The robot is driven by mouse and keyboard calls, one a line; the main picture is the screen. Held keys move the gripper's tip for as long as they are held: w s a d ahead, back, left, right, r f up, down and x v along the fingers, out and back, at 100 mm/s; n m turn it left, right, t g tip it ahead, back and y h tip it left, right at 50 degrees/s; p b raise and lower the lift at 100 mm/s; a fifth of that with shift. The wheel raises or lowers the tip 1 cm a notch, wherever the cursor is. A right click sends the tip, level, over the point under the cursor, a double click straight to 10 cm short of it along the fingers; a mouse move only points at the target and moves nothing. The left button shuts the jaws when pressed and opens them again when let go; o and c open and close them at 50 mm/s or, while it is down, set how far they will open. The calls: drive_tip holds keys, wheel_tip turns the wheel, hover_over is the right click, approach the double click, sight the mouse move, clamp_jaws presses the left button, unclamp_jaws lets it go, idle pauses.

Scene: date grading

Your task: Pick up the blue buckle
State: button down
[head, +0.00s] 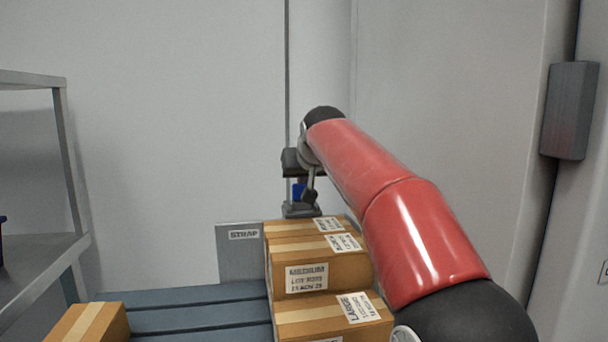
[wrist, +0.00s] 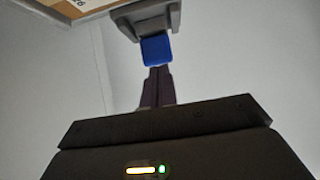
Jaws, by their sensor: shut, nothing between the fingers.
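The blue buckle (wrist: 156,50) sits against a grey holder (wrist: 152,18) in the wrist view. In the head view the buckle (head: 297,190) shows as a small blue patch above the grey holder (head: 300,211), partly hidden by my arm's end. My gripper (wrist: 159,70) is shut and empty, its dark fingers pointing at the buckle. The fingertips are right by the buckle's near edge; I cannot tell whether they touch it.
Stacked cardboard boxes (head: 318,272) stand in front of the holder, beside a grey STRAP sign (head: 240,262). Another box (head: 88,322) lies at the left of the blue-grey slatted surface (head: 200,309). A metal shelf (head: 40,262) stands at left. Bare slats lie between the boxes.

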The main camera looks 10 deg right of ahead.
drive_tip(key=s+b, duration=0.2)
drive_tip(key=s, duration=1)
drive_tip(key=p, duration=0.1)
approach(297, 189)
drive_tip(key=w, duration=0.5)
drive_tip(key=w+d+f, duration=0.1)
drive_tip(key=w, duration=0.1)
drive_tip(key=shift+w, duration=0.3)
drive_tip(key=shift+s+d+f+b, duration=0.1)
drive_tip(key=shift+f+b, duration=0.45)
drive_tip(key=shift+f, duration=0.35)
drive_tip(key=shift+f, duration=0.1)
